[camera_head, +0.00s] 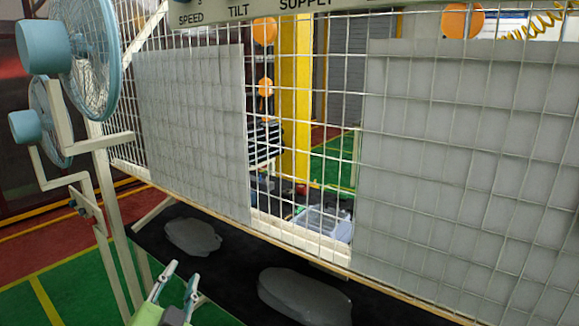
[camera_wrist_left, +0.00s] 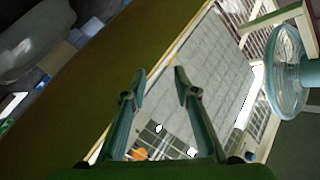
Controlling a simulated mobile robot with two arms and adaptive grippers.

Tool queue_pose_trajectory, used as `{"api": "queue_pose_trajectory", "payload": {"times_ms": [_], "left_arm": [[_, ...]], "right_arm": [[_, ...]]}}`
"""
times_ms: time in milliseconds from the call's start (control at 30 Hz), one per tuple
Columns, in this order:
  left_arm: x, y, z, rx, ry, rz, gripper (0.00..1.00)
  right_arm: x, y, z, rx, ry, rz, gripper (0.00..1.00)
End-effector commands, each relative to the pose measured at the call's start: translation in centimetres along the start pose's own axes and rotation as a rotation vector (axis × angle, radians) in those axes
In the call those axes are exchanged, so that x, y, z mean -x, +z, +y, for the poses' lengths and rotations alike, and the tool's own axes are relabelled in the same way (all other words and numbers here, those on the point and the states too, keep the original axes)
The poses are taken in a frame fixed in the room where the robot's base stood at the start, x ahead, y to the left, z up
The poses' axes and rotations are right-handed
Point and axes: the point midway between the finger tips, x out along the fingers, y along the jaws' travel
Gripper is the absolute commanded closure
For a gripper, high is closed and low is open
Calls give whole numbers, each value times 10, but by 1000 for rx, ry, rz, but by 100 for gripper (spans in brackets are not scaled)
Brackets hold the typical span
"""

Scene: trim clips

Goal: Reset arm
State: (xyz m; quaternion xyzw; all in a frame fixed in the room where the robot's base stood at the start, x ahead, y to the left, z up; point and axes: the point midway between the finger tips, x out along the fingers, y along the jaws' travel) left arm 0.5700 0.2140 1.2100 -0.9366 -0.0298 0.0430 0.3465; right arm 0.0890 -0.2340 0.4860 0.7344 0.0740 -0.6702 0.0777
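My left gripper (camera_head: 183,273) is low in the head view, left of the middle, above the edge of the dark platform. Its two green-grey fingers are apart with nothing between them. In the left wrist view the same gripper (camera_wrist_left: 160,70) also shows open and empty, with the grey panel behind it in the picture. My right gripper is not in either view. No trim clip can be made out in these views.
A white wire grid carries a left grey panel (camera_head: 190,130) and a right grey panel (camera_head: 465,170). Blue fans (camera_head: 88,55) stand at the left on a pale frame. Two grey flat shapes (camera_head: 305,296) (camera_head: 192,237) lie on the dark platform (camera_head: 240,255).

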Motion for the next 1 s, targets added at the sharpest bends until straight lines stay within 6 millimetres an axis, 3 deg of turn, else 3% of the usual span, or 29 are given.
{"api": "queue_pose_trajectory", "payload": {"times_ms": [33, 100, 167, 300, 500, 667, 1000], "left_arm": [[11, 33, 22, 48, 61, -92, 72], [31, 74, 50, 113, 142, -220, 72], [52, 108, 74, 166, 208, -330, 72], [114, 172, 124, 272, 350, -579, 72], [204, 226, 170, 373, 501, -864, 72], [273, 249, 193, 431, 597, -1059, 72], [252, 337, 276, 419, 620, -1104, 72]], "right_arm": [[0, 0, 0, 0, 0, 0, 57], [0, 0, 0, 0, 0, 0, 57], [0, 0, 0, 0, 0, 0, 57], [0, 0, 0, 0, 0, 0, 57], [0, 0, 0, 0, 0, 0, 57], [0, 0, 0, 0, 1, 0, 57], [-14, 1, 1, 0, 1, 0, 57]]}}
